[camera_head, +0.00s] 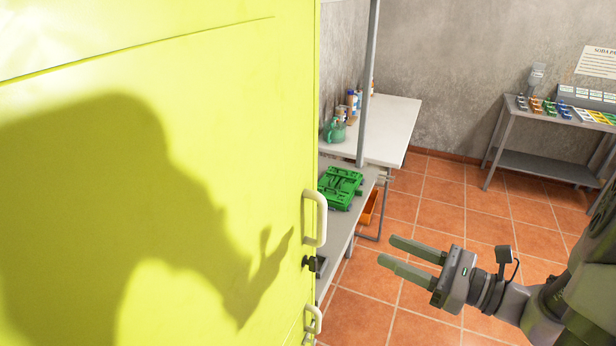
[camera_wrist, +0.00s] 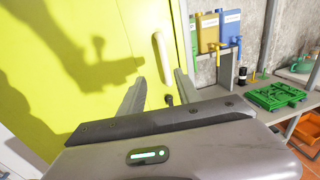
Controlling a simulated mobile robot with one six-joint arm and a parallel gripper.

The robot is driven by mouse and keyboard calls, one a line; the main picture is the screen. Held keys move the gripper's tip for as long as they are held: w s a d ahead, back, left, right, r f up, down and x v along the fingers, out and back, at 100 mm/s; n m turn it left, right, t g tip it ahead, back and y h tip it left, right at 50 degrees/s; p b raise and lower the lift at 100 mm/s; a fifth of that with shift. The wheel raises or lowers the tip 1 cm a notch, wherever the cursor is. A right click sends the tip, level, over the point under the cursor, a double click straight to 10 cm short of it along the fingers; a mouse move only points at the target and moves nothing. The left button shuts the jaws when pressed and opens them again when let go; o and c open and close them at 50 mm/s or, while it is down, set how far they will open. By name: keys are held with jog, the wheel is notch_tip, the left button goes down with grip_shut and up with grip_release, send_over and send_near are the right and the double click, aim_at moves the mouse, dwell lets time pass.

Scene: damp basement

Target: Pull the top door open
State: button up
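A yellow cabinet door (camera_head: 150,150) fills the left of the head view. A cream upright bar handle (camera_head: 314,218) is at its right edge, with a black latch (camera_head: 315,263) just below. A second cream handle (camera_head: 313,319) sits lower, beneath a seam. My gripper (camera_head: 386,250) is to the right of the upper handle, apart from it, with both fingers spread and nothing between them. In the wrist view the door (camera_wrist: 85,50) is ahead, and the handle (camera_wrist: 162,57) appears between and beyond my open fingers (camera_wrist: 160,76). The door looks shut.
Right of the cabinet stands a shelf with a green case (camera_head: 341,187) and an orange bin (camera_head: 370,207). A white table (camera_head: 398,125) holds bottles behind it. A grey table (camera_head: 545,165) stands at the far right. Tiled floor (camera_head: 450,205) lies clear between.

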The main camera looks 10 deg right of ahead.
aim_at(326, 218)
jog(key=x, duration=1.7)
jog(key=shift+w+d+p, duration=0.25)
jog(key=shift+w+p, duration=0.05)
jog(key=shift+w, duration=0.25)
grip_shut()
